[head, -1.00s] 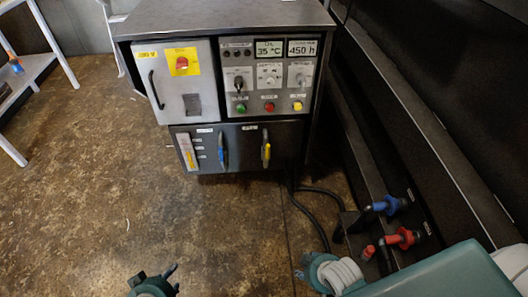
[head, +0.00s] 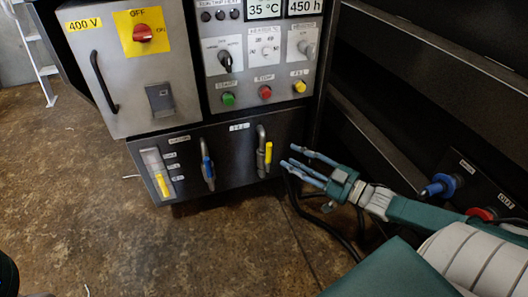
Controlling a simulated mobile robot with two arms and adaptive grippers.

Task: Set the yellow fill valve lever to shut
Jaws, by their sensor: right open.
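The yellow valve lever (head: 268,153) is on the lower dark panel of the cabinet, at its right end. Its yellow grip stands about upright beside a curved grey metal part. My right gripper (head: 288,158) is just to the right of the lever, fingers spread and pointing left towards it. It is open and empty, and a gap seems to show between the fingertips and the lever. My left gripper is not in view.
A blue lever (head: 208,170) and a gauge with a yellow strip (head: 158,173) sit left on the same panel. Above are a red switch (head: 143,33) and coloured buttons. Black hoses lie below my right gripper. Blue (head: 440,187) and red (head: 482,213) couplings are at right.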

